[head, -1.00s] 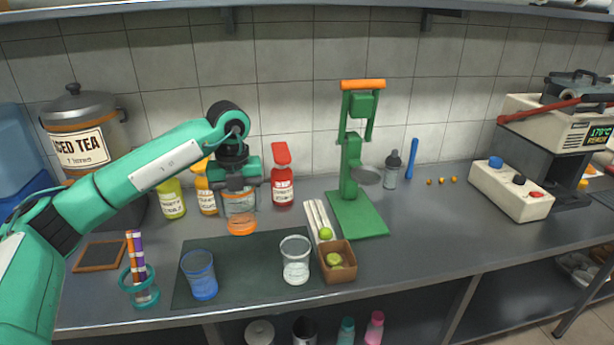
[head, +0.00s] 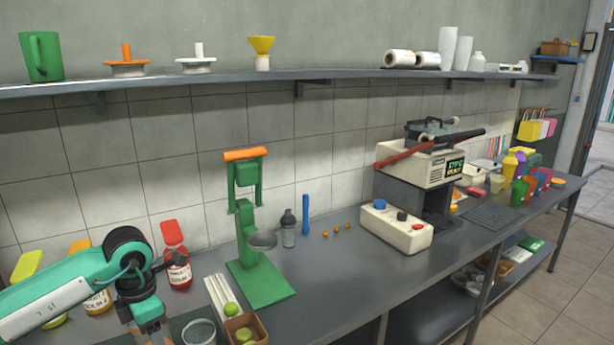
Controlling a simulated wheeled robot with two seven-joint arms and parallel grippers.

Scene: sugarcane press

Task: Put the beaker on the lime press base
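The green lime press (head: 248,205) stands on the counter, with an orange handle grip on top and a small grey cup on its side. Its flat green base plate (head: 265,287) is bare. My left gripper (head: 152,330) is at the lower left, left of the press and in front of the red-capped bottle. Its fingertips are cut off by the bottom edge, so I cannot see whether they hold anything. The beaker with orange liquid, seen under this gripper earlier, is not visible now. My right gripper is not in view.
White sticks (head: 220,296) and a brown box (head: 246,330) with limes lie just left of the base plate. A clear cup (head: 199,332) is at the bottom edge. A shaker (head: 289,229) and white button box (head: 396,228) stand to the right. A shelf (head: 330,75) runs above.

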